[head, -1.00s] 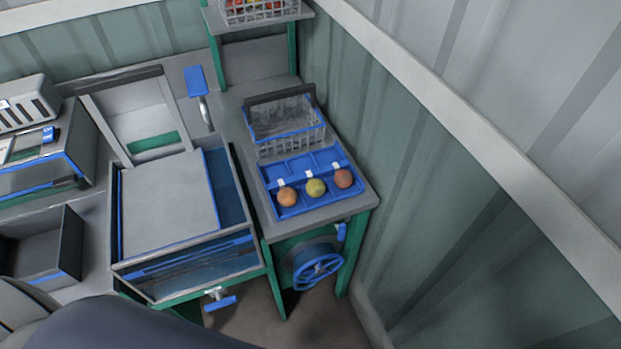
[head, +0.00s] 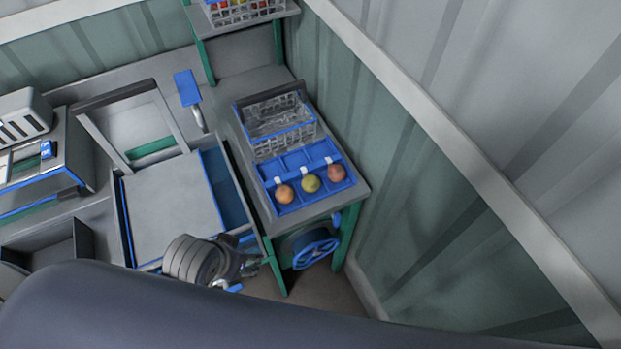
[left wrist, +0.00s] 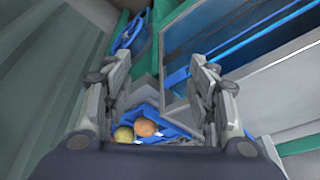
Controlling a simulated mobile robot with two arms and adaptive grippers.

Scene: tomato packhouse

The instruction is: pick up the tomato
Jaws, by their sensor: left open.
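Three tomatoes sit in a row in the front compartments of a blue tray (head: 293,162): an orange one (head: 284,194) on the left, a yellow-green one (head: 310,183) in the middle and a reddish one (head: 336,173) on the right. My right gripper is not in view.
A wire basket (head: 282,141) stands behind the tray on the same bench. A tank with a grey lid (head: 172,205) is left of it. A blue handwheel (head: 316,250) is below the bench. A corrugated wall (head: 420,200) closes the right side.

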